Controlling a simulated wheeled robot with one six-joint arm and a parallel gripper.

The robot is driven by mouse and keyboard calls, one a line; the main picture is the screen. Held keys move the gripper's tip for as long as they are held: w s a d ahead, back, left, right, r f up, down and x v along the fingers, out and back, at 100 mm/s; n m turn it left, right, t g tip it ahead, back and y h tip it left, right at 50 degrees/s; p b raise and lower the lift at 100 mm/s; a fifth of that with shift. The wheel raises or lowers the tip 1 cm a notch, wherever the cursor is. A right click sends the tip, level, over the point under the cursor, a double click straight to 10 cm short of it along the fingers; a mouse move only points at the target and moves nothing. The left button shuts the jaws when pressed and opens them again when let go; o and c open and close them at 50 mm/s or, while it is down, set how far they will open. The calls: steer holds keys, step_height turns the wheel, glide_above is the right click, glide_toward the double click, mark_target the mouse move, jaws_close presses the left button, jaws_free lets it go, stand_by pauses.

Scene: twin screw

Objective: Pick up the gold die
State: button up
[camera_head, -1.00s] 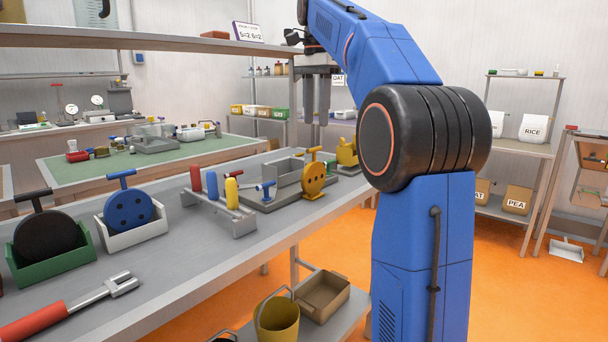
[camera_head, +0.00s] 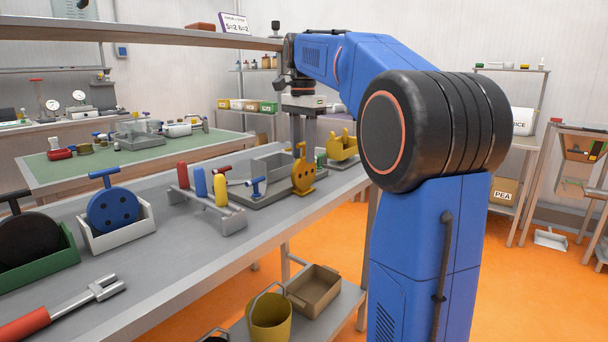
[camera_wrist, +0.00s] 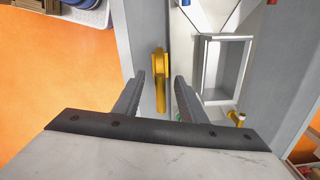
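In the wrist view the die (camera_wrist: 160,92) shows nearly edge-on, as a narrow gold strip between my fingers. My gripper (camera_head: 303,140) points down, with its fingers apart, above or just behind the die's handle. In the wrist view my gripper (camera_wrist: 160,80) has clear gaps on both sides of the die, and no contact shows. I cannot tell the exact height gap.
A grey open box (camera_wrist: 222,70) stands beside the die. A yellow cradle (camera_head: 342,149) is to its right. A rack with red, blue and yellow handles (camera_head: 208,200) and a blue die (camera_head: 113,209) in a white holder are to the left. Orange floor lies beyond the bench edge.

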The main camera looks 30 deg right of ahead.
mark_target(304, 166)
steer(key=shift+w+d+f, duration=0.1)
steer(key=shift+d+f, duration=0.05)
steer(key=shift+f, duration=1.25)
steer(key=shift+w+d+f, duration=0.1)
steer(key=shift+d+f, duration=0.05)
steer(key=shift+f, duration=1.25)
steer(key=shift+c, duration=0.4)
jaws_close()
steer(key=shift+s, duration=0.1)
steer(key=shift+r, duration=0.15)
